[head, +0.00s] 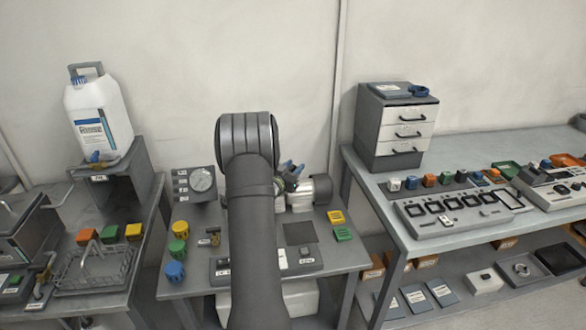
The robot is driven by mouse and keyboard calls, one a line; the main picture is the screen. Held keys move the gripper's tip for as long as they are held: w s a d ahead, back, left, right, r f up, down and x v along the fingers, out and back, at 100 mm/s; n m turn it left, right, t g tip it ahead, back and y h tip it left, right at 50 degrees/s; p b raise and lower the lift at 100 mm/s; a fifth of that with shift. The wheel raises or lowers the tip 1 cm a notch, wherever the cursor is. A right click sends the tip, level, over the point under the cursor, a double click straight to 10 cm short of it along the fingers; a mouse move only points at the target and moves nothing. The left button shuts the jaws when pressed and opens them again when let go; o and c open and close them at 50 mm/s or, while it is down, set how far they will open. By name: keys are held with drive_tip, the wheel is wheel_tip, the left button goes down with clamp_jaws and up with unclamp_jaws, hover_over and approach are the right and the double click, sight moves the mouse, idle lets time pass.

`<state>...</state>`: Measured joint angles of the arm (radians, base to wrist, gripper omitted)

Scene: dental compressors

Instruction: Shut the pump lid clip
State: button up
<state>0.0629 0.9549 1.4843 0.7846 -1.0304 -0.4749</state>
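The pump (302,198) is a pale and grey horizontal body with a dark round end at the right. It sits at the back of the middle bench, partly hidden behind my arm. My arm rises from the bottom of the head view and bends over toward the pump. My gripper is hidden behind the arm, so its fingers and any contact do not show.
The middle bench holds a pressure gauge panel (202,180), green, yellow and blue knobs (180,229) at left, and yellow and green blocks (336,217) at right. A jug (98,120) stands left. A drawer unit (394,125) and a button panel (455,211) occupy the right bench.

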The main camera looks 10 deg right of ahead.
clamp_jaws()
drive_tip(key=shift+n+t+y, duration=0.3)
drive_tip(key=shift+y, duration=0.1)
drive_tip(key=n+t+y, duration=0.1)
drive_tip(key=n+y, duration=0.1)
drive_tip(key=y, duration=0.1)
drive_tip(key=n+t+y, duration=0.2)
drive_tip(key=shift+a+y, duration=0.15)
drive_tip(key=shift+y, duration=0.25)
drive_tip(key=n+y, duration=0.1)
drive_tip(key=y, duration=0.1)
drive_tip(key=n+y, duration=0.3)
drive_tip(key=y, duration=0.2)
drive_tip(key=shift+w+a+n+t, duration=0.15)
drive_tip(key=shift+a+n+t, duration=0.15)
drive_tip(key=shift+n+t, duration=0.1)
drive_tip(key=n+g+y, duration=0.1)
drive_tip(key=y, duration=0.1)
drive_tip(key=n+y, duration=0.2)
drive_tip(key=y, duration=0.1)
drive_tip(key=n+g+y, duration=0.1)
drive_tip(key=n+y, duration=0.1)
drive_tip(key=shift+a+g, duration=0.3)
drive_tip(key=shift+s+a+n+g+y, duration=0.1)
drive_tip(key=shift+a+n+g+y, duration=0.05)
drive_tip(key=shift+n+g+y, duration=0.85)
drive_tip(key=shift+s+a+n+g+y, duration=0.1)
drive_tip(key=shift+n+g+y, duration=0.6)
drive_tip(key=shift+y, duration=0.6)
drive_tip(key=shift+r, duration=0.1)
